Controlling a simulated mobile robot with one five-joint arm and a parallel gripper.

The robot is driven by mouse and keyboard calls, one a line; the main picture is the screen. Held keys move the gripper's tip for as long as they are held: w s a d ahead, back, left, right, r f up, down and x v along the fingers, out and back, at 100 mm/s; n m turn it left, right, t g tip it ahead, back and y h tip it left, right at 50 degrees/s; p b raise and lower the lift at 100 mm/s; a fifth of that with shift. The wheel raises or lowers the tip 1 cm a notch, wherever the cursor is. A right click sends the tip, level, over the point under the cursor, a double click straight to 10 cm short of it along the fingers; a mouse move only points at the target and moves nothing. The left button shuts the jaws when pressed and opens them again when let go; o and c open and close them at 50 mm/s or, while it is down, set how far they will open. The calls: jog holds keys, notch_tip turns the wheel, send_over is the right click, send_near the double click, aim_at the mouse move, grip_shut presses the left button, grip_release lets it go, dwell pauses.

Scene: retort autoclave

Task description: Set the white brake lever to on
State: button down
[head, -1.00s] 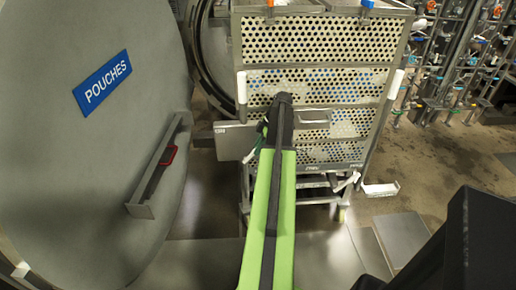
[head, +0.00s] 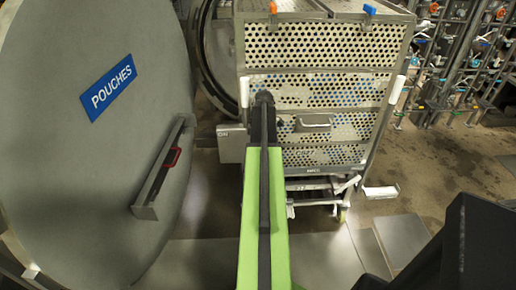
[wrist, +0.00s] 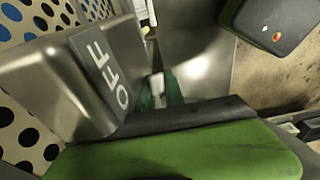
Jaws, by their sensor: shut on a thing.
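The brake's grey metal box (head: 231,146) stands at the lower left of the perforated cart, with ON lettering at its left end. In the wrist view the plate marked OFF (wrist: 103,70) is large, left of my fingers. My gripper (wrist: 159,91) shows there as two green fingertips, shut on a small whitish piece (wrist: 157,84), which appears to be the white brake lever. Most of the lever is hidden by the fingers and the wrist. In the head view my arm hides the gripper and the lever.
A large round grey door (head: 100,190) marked POUCHES stands at the left, with a red-latched handle (head: 160,170). The perforated cart (head: 320,45) has white side grips. Pipes (head: 465,65) with valves fill the back right. Open floor (head: 430,165) lies right of the cart.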

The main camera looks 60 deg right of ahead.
jog(key=shift+a, duration=0.1)
jog(key=c, duration=1.4)
grip_release()
jog(key=shift+r, duration=0.15)
notch_tip(320, 180, up, 17)
jog(key=s+d+p, duration=0.1)
jog(key=s+p, duration=0.1)
jog(key=p, duration=1.5)
jog(key=shift+d, duration=0.25)
